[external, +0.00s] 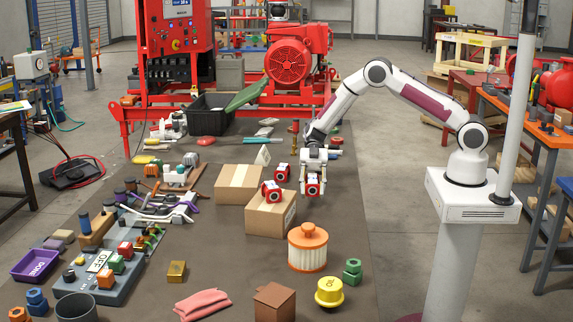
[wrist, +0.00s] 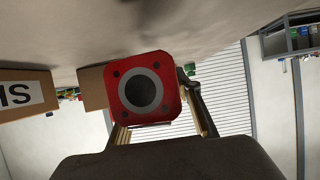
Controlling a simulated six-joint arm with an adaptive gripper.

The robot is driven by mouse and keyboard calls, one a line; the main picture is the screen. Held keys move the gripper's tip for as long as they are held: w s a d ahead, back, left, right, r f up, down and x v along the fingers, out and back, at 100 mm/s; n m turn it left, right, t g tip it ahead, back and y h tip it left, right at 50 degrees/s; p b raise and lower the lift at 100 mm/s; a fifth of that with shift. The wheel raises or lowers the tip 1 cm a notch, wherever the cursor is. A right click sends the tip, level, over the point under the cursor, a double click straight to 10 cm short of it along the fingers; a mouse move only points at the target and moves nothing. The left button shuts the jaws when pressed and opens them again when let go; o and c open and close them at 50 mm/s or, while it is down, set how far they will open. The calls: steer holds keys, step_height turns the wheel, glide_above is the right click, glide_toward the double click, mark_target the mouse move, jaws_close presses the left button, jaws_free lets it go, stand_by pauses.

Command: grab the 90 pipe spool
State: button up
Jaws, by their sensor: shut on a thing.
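My gripper (external: 313,182) is shut on a red pipe spool (external: 313,188), to the right of the cardboard boxes. In the wrist view the spool's square red flange (wrist: 143,88), with a grey ring and a dark bore, sits between my fingers (wrist: 160,115). Its marking cannot be read in either view. Two similar red and white pipe spools are near the boxes: one (external: 271,192) on top of the front box and one (external: 282,172) just behind it. Whether the held spool touches anything below is unclear.
The front cardboard box (external: 270,217) stands left of my gripper, with another box (external: 238,184) behind it. An orange-topped filter (external: 308,249) stands nearer the camera. A red pump skid (external: 288,65) is behind. The dark mat (external: 345,215) is clear to the right.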

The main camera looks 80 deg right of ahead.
steer(key=shift+r, duration=3.25)
steer(key=shift+a, duration=0.1)
